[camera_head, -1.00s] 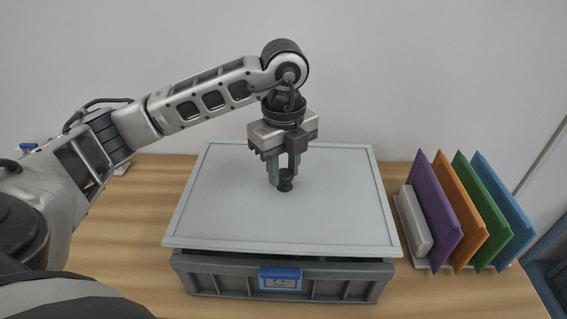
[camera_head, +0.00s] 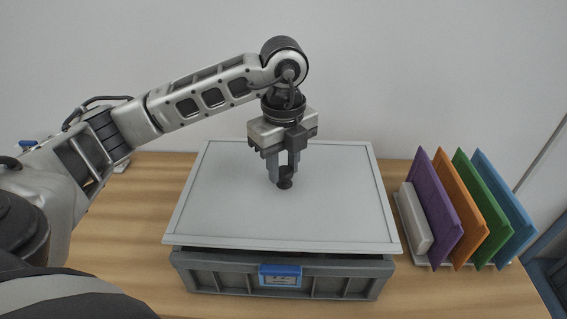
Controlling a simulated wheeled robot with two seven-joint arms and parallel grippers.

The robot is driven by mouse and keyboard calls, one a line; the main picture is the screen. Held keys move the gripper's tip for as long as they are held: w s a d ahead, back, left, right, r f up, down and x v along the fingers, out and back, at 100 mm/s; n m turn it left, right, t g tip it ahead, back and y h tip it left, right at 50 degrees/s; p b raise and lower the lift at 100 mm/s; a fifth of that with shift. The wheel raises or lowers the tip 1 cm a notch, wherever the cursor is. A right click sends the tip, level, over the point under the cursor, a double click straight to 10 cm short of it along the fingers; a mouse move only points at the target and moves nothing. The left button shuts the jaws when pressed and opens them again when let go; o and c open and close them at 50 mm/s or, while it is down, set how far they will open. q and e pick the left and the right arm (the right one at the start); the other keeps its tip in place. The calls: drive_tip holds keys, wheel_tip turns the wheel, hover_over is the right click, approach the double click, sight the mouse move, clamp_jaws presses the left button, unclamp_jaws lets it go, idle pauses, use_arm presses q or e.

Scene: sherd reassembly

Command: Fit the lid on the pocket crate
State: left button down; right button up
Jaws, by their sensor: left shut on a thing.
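The lid (camera_head: 230,215) is a flat light-grey panel with a raised rim and a dark knob (camera_head: 285,184) near its middle. My left gripper (camera_head: 284,178) points straight down and is shut on the knob. The pocket crate (camera_head: 225,277) is dark grey with a blue latch (camera_head: 280,275) on its front. The lid lies over the crate and covers its inside. A dark gap shows between the lid's front edge and the crate's front rim. The lid overhangs the crate a little at the front corners. My right gripper is not in view.
To the right, a rack (camera_head: 416,218) holds purple (camera_head: 437,205), orange (camera_head: 463,208), green (camera_head: 487,209) and blue (camera_head: 508,208) panels upright, close to the lid's right edge. The wooden table (camera_head: 128,225) is clear left of the crate. A white wall stands behind.

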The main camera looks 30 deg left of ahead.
sight(283, 182)
use_arm(q)
drive_tip(key=shift+f, duration=0.25)
drive_tip(key=shift+f+b, duration=0.5)
drive_tip(key=shift+b, duration=0.1)
drive_tip(key=shift+f+b, duration=0.45)
drive_tip(key=shift+f, duration=0.1)
drive_tip(key=shift+f, duration=0.15)
idle(0.4)
drive_tip(key=shift+f+b, duration=0.55)
drive_tip(key=shift+f, duration=0.05)
drive_tip(key=c, duration=1)
unclamp_jaws()
